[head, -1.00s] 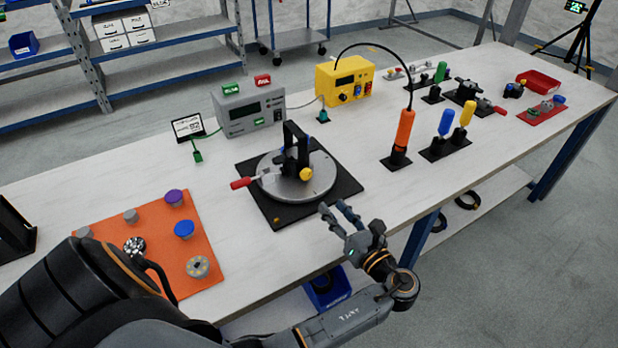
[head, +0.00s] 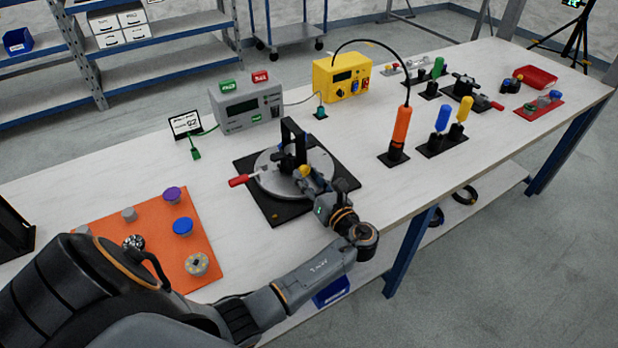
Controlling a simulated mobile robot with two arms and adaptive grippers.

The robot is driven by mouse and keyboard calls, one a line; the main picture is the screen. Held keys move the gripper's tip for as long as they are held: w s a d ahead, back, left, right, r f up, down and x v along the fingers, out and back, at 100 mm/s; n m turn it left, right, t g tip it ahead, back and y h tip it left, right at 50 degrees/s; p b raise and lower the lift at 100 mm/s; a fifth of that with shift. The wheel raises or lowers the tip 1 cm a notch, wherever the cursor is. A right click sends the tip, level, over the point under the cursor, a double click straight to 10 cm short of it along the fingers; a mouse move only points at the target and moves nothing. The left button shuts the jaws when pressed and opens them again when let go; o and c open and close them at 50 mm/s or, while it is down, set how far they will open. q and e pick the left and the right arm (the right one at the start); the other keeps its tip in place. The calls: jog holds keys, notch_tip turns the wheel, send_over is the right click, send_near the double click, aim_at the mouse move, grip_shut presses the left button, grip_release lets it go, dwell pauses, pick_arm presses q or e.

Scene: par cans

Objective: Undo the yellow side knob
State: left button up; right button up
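The yellow side knob (head: 305,170) sits on the front side of the black upright fixture (head: 288,152). The fixture stands on a round grey metal plate (head: 268,183) over a black square base (head: 283,211). My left gripper (head: 308,180) is at the knob, coming from the front right, with its fingers right beside it. The fingers are small and partly hidden by the hand, so I cannot tell whether they touch or grip the knob. My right gripper is not in view.
A red-handled lever (head: 239,180) sticks out left of the plate. An orange mat (head: 150,215) with several knobs lies at the left. Behind stand a grey box (head: 248,108) and a yellow box (head: 342,77). An orange tool (head: 401,130) stands upright at right.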

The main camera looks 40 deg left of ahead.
pick_arm(q)
grip_shut()
jog(key=shift+n, duration=0.3)
jog(key=n, duration=0.3)
jog(key=shift+w+n, duration=0.1)
jog(key=shift+n, duration=1.5)
jog(key=shift+o, duration=0.6)
grip_release()
jog(key=v, duration=1.2)
